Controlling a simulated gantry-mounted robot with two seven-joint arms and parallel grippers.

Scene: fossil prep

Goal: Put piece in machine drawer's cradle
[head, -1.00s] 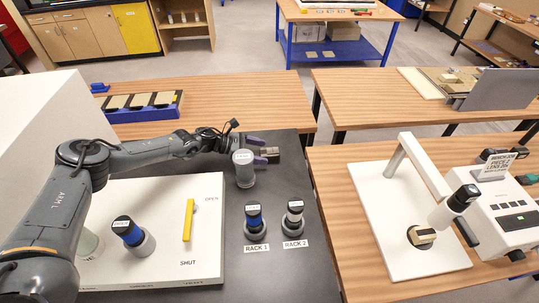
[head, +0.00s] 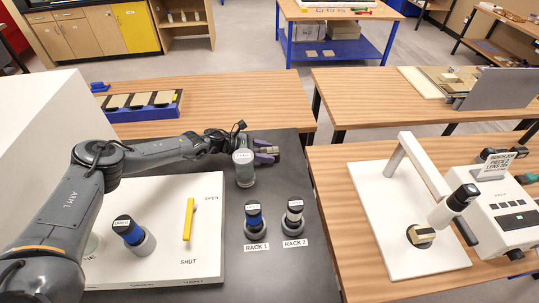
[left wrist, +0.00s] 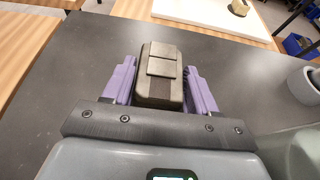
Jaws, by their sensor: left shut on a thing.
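My left gripper (head: 266,154) is over the dark bench top, beyond a grey-green cylinder with a white label (head: 244,168). In the left wrist view its purple fingers (left wrist: 160,85) are shut on a grey-brown blocky piece (left wrist: 161,72) with a raised, split top. The piece is mostly hidden in the head view. At the left is a white machine top (head: 180,255) marked OPEN and SHUT, with a yellow handle (head: 189,219). I cannot make out a drawer or its cradle. My right gripper is not in view.
Rack 1 (head: 255,228) and rack 2 (head: 293,226) hold cylinders on the dark bench. On the right table, a white stand (head: 405,205) has a round piece (head: 421,236) under a scope.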

